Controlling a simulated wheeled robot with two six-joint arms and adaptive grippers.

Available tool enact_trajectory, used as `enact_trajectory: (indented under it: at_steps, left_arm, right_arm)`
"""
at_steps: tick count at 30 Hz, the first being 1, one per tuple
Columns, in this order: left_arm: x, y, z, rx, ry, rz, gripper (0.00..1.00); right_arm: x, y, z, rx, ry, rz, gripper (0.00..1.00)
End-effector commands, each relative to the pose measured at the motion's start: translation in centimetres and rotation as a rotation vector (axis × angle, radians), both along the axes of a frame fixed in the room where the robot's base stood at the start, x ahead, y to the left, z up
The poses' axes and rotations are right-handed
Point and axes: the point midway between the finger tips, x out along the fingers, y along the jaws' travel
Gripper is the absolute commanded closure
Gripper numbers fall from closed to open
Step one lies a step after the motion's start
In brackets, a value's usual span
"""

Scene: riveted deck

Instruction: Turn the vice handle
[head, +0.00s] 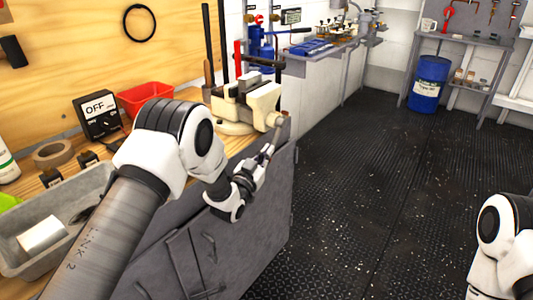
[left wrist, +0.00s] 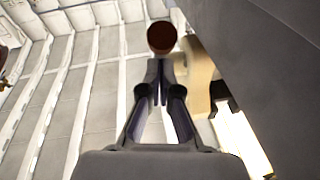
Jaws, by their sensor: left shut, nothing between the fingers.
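The cream vice (head: 246,103) is mounted at the workbench's right end. Its handle (head: 286,118) shows as a short bar with a brownish end at the front of the vice. My left gripper (head: 269,150) is just below the handle, with its fingers pointing up towards it. In the left wrist view, the gripper (left wrist: 160,82) is shut and empty. A round brown knob (left wrist: 161,37) appears just beyond the fingertips, and part of the cream vice body (left wrist: 200,78) is beside them. I cannot tell whether the fingertips touch the knob. My right gripper is out of view.
On the bench are a red bin (head: 146,97), an OFF meter (head: 97,115), a tape roll (head: 52,154) and a grey tray (head: 70,252). A grey cabinet front (head: 235,250) lies below my left gripper. The dark floor (head: 370,190) is open to the right.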

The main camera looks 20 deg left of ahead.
Motion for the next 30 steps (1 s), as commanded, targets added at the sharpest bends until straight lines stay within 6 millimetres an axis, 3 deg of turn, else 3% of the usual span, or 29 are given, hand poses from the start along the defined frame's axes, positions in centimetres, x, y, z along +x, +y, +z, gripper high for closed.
enact_trajectory:
  at_steps: [17, 27, 30]
  left_arm:
    - [0.6, -0.3, -1.7, -0.038, -0.101, -0.001, 1.0]
    - [2.1, -0.9, -3.7, -0.11, -0.301, -0.001, 1.0]
    - [2.7, -1.0, -3.7, -0.13, -0.357, -0.001, 1.0]
  right_arm:
    - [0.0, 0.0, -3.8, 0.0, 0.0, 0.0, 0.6]
    - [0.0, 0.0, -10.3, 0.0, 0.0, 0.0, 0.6]
    - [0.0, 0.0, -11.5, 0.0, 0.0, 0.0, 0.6]
